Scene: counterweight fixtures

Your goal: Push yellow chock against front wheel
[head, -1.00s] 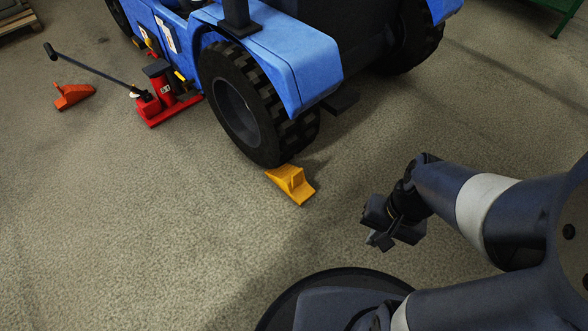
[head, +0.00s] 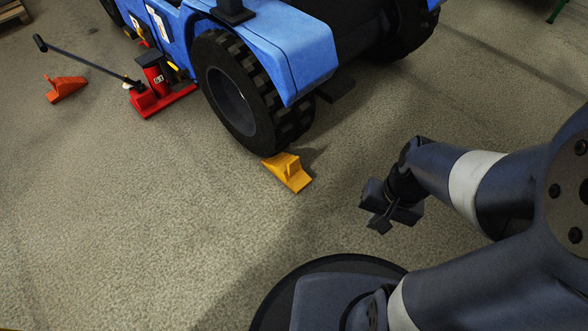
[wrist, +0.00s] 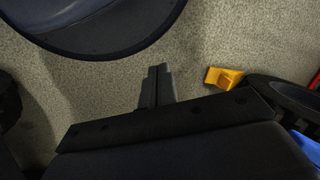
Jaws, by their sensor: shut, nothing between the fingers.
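The yellow chock (head: 287,171) lies on the floor at the foot of the front wheel (head: 240,95) of a blue vehicle (head: 290,50). Its upper end is close to the tyre; I cannot tell whether it touches. My gripper (head: 381,222) is to the right of the chock, apart from it, with its fingers shut and empty. In the wrist view the shut fingers (wrist: 157,84) point over bare floor. There the yellow chock (wrist: 222,77) is to their right, beside the dark tyre (wrist: 284,95).
A red jack (head: 155,88) with a long handle stands beside the vehicle at the left. An orange chock (head: 66,88) lies farther left. My round base is at the bottom.

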